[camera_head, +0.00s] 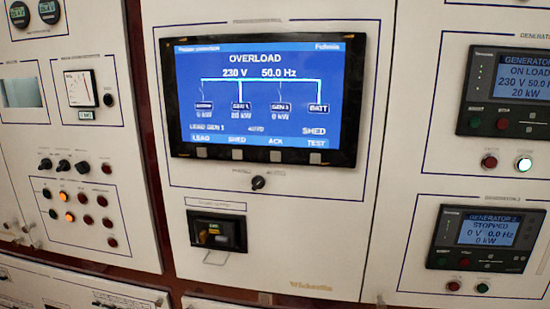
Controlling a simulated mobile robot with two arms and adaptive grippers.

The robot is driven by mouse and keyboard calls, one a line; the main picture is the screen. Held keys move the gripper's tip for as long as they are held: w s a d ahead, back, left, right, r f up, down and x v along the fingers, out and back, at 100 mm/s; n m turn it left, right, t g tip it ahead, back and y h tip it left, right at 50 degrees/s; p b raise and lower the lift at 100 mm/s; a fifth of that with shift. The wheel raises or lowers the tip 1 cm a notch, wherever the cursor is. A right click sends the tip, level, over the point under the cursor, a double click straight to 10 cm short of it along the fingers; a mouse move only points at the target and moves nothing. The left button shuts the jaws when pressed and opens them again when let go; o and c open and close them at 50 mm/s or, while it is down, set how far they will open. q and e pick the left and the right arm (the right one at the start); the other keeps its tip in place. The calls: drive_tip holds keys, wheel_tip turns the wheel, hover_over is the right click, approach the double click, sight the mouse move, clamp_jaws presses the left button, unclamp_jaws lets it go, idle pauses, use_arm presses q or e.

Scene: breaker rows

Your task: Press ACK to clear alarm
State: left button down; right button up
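A wide black-framed display (262,97) with a blue screen is set in the middle panel. It reads OVERLOAD, 230 V and 50.0 Hz, with a line diagram below. Its bottom row of labels reads LEAD, SHED, ACK and TEST. A grey square button sits under each label on the lower bezel. The ACK button (274,156) is the third from the left, between the SHED button (237,154) and the TEST button (315,158). Nothing covers the buttons. Neither of my grippers shows in the head view.
A small rotary switch (258,183) sits below the display, above a black breaker unit (217,231). Generator controllers (486,240) are on the right panel. Knobs and lit buttons (69,217) are on the left panel. The space in front of the middle panel looks clear.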

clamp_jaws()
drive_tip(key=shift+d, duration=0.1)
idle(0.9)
